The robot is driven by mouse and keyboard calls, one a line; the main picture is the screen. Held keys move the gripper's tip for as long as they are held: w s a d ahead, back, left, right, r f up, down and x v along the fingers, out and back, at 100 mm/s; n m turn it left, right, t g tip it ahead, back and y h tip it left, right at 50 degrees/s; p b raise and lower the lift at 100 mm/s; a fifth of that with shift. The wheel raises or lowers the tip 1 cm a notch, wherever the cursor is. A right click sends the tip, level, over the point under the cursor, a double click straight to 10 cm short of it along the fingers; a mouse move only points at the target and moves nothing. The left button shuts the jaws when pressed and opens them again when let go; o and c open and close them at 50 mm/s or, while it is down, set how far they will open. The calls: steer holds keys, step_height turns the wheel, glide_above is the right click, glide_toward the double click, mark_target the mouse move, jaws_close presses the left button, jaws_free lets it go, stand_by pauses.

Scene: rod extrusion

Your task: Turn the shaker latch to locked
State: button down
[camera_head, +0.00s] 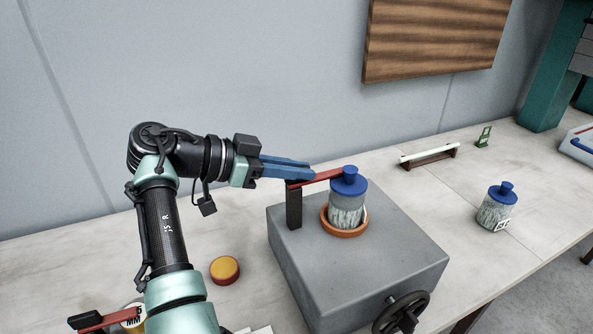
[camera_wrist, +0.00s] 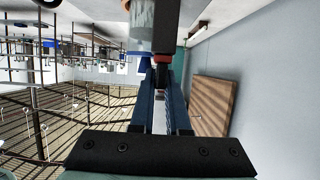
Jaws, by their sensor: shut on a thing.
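The shaker is a grey block (camera_head: 345,275) with an orange ring seat (camera_head: 343,233) on top. A blue-capped jar (camera_head: 347,205) of grey-white material stands upright in the ring. The red latch bar (camera_head: 324,176) runs from a black post (camera_head: 294,206) on the block's left toward the jar's cap, at about cap height. The fingers also show in the wrist view (camera_wrist: 162,64), closing toward the latch. The exact contact is partly hidden.
A black handwheel (camera_head: 402,313) is on the block's front. A second blue-capped jar (camera_head: 497,207) stands to the right. An orange-yellow puck (camera_head: 225,270) lies left of the block. A rack with a white rod (camera_head: 429,156) is behind. A wooden panel (camera_head: 435,38) hangs on the wall.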

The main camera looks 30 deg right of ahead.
steer(key=shift+f, duration=0.1)
steer(key=c, duration=0.9)
jaws_free()
steer(key=shift+d, duration=0.1)
steer(key=v, duration=1.3)
